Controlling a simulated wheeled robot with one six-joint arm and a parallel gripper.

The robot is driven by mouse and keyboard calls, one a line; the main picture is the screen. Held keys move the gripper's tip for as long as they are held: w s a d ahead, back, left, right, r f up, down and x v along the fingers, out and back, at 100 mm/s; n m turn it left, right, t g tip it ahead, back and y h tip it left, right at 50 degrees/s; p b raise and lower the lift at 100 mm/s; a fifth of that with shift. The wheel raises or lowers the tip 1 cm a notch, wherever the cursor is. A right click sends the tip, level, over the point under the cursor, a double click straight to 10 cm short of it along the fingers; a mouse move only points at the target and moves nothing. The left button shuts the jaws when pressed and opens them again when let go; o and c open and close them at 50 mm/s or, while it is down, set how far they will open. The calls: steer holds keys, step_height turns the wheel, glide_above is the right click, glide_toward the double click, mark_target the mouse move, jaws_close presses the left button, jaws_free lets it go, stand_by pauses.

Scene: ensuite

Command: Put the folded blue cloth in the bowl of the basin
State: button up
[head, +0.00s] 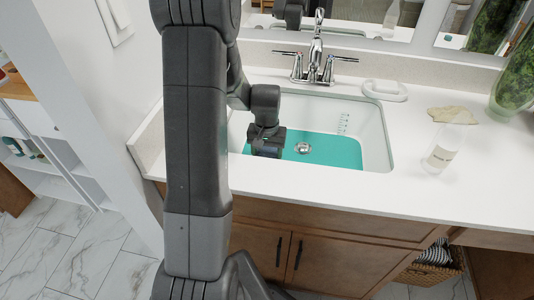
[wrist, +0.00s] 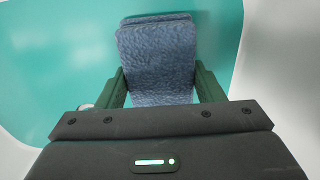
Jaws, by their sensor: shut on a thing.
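The folded blue cloth (wrist: 158,58) is between the two fingers of my gripper (wrist: 160,85) in the wrist view, and the gripper is shut on it. In the head view my gripper (head: 267,150) points down inside the white basin (head: 375,140), at its left part. The basin's floor is teal, and it also shows around the cloth in the wrist view. In the head view the cloth is mostly hidden by the gripper. I cannot tell whether the cloth touches the basin floor.
A chrome tap (head: 317,60) stands behind the basin, with a drain (head: 303,148) in its floor. A soap dish (head: 385,90), a clear labelled bottle (head: 440,150), a tan cloth-like piece (head: 453,115) and a green vase (head: 514,85) stand to the right. The front counter is clear.

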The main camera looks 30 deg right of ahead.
mark_target(267, 154)
steer(key=shift+f, duration=0.2)
steer(key=o, duration=1)
steer(key=shift+r, duration=0.1)
steer(key=shift+c, duration=0.2)
step_height(267, 154, up, 12)
steer(key=p, duration=0.1)
steer(key=shift+r, duration=0.15)
